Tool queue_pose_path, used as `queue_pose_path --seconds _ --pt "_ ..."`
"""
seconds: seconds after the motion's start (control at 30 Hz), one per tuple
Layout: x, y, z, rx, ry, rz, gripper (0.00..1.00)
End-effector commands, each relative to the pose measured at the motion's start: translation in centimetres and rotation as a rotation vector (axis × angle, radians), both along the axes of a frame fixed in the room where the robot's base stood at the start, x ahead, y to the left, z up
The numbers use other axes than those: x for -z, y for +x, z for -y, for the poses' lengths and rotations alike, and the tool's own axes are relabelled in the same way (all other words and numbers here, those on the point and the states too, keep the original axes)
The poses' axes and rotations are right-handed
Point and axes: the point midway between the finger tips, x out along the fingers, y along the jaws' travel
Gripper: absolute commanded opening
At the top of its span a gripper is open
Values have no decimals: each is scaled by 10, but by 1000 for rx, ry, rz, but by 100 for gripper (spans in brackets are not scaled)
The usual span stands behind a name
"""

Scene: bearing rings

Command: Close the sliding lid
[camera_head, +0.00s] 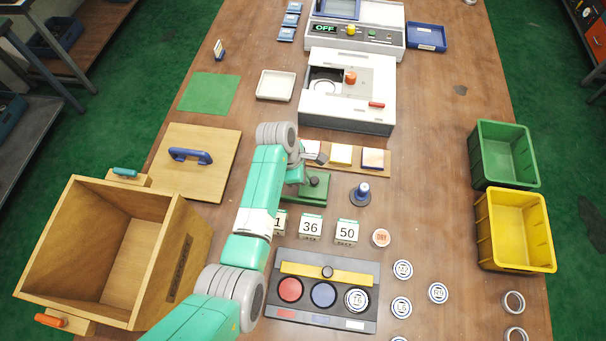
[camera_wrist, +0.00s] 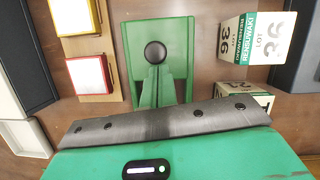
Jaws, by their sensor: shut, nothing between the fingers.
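The white box (camera_head: 345,105) stands at the upper middle of the table in the head view. Its grey sliding lid (camera_head: 362,82) carries an orange knob (camera_head: 350,77) and lies toward the right. My gripper (camera_head: 296,174) is nearer the front than the box, beside the green block and apart from the lid. It is shut and empty; its fingertips are hard to make out. In the wrist view my gripper (camera_wrist: 165,125) spans the bottom; the lid is not visible there.
A green block with a black knob (camera_wrist: 155,55) is close to my gripper. A tile board (camera_head: 375,160) lies between gripper and box. Number blocks (camera_head: 310,227), a dark tray (camera_head: 365,323) and a blue-knobbed stand (camera_head: 361,193) are nearby.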

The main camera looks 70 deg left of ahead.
Motion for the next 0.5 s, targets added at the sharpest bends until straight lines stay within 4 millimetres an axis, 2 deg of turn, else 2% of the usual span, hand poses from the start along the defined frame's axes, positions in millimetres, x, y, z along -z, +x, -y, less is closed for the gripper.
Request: queue_pose_path --seconds 0.07,0.2,0.4,0.5 --pt "-6 -8 -2 0 -3 -1 0" --pt "-15 -37 -15 3 -2 -4 0" --pt "-65 -49 -22 7 4 -2 0" --pt "-83 -55 -24 6 2 -2 0"
